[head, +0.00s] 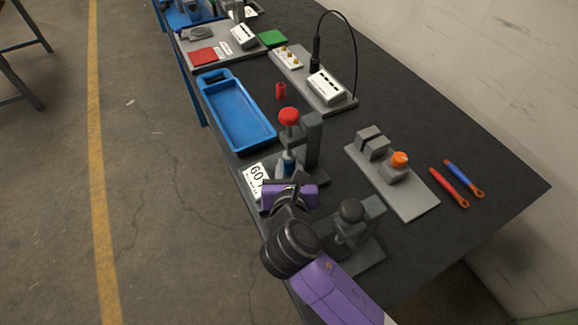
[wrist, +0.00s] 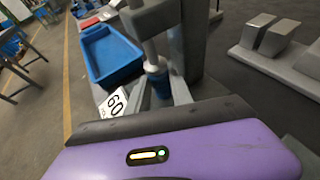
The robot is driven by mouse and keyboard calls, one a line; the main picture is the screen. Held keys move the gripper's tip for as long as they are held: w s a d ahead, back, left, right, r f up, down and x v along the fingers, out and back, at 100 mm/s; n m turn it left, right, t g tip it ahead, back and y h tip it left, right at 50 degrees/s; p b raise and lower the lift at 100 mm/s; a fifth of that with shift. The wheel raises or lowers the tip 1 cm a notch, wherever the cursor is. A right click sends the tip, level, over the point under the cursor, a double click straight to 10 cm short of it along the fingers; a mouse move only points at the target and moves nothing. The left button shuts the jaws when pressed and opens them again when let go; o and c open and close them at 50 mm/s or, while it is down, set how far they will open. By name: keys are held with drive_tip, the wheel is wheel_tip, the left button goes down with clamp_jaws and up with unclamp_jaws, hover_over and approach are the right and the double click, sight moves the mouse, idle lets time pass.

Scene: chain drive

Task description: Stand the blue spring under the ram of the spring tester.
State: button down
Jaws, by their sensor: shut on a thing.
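The spring tester (head: 312,140) stands near the table's left edge, with a red knob (head: 289,117) on top of its ram. The blue spring (head: 288,164) is below the ram, and it also shows in the wrist view (wrist: 160,84). The ram (wrist: 151,52) appears directly above the spring in the wrist view; I cannot tell whether they touch. My gripper (wrist: 158,94) is shut on the spring, one finger on each side, and holds it upright or nearly so. The spring's lower end is hidden behind my gripper's body.
A white card marked 60 (head: 256,179) is beside the tester. A blue tray (head: 236,112) and a red cylinder (head: 281,91) are beyond. A dark-knobbed press (head: 352,212) stands close to my arm. A grey block fixture (head: 400,190) and two hand tools (head: 450,187) lie to the right.

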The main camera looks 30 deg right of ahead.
drive_tip(key=c, duration=1.4)
unclamp_jaws()
drive_tip(key=shift+s+a+r, duration=0.1)
drive_tip(key=shift+s, duration=0.05)
drive_tip(key=v, duration=1.1)
drive_tip(key=shift+s+a+r, duration=0.15)
drive_tip(key=shift+s+a, duration=0.1)
drive_tip(key=shift+s, duration=0.05)
